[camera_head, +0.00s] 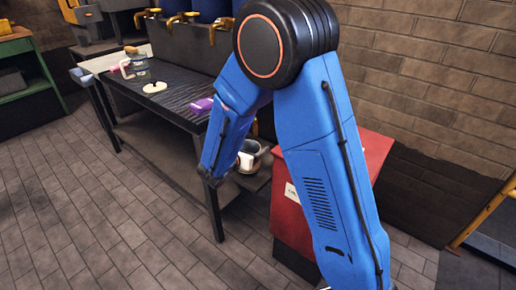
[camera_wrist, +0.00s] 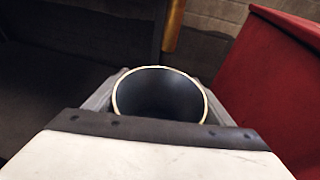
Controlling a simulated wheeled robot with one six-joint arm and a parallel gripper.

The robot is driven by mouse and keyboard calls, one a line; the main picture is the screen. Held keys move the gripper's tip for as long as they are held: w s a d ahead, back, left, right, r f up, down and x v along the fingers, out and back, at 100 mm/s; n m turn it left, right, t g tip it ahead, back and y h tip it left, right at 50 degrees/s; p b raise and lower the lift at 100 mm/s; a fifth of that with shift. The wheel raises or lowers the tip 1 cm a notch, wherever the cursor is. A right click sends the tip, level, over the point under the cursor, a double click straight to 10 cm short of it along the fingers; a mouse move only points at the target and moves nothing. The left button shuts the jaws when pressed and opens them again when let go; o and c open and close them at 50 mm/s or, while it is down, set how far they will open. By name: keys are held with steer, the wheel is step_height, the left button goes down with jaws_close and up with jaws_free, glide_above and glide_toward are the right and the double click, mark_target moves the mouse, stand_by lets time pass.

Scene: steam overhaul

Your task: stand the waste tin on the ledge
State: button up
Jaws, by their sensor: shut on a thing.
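The waste tin (camera_wrist: 160,95), a dark, open-topped cylinder with a pale rim, stands between the fingers of my gripper (camera_wrist: 158,105) in the wrist view. My gripper is shut on it, and its mouth faces up towards the camera. In the head view the grey tin (camera_head: 262,150) shows partly behind my white gripper (camera_head: 246,160), between the dark bench and the red cabinet. A dark ledge (camera_head: 256,182) shows just below them. I cannot tell whether the tin touches it; my arm and gripper hide part of the area.
The red cabinet (camera_head: 284,215) stands close on the right. The dark bench (camera_head: 165,100) on the left carries a glass jug (camera_head: 138,66), a pale round lid (camera_head: 154,87) and a purple packet (camera_head: 202,105). A brick wall is behind. The paved floor at front left is clear.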

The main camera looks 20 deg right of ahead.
steer(key=shift+w+d+f, duration=1.7)
steer(key=shift+w+f, duration=0.05)
steer(key=shift+w, duration=0.1)
steer(key=shift+f, duration=0.1)
steer(key=o, duration=1.3)
steer(key=shift+s+a+r, duration=0.2)
steer(key=shift+a, duration=0.05)
steer(key=v, duration=1.1)
steer(key=shift+s+r, duration=0.1)
steer(key=shift+s, duration=0.1)
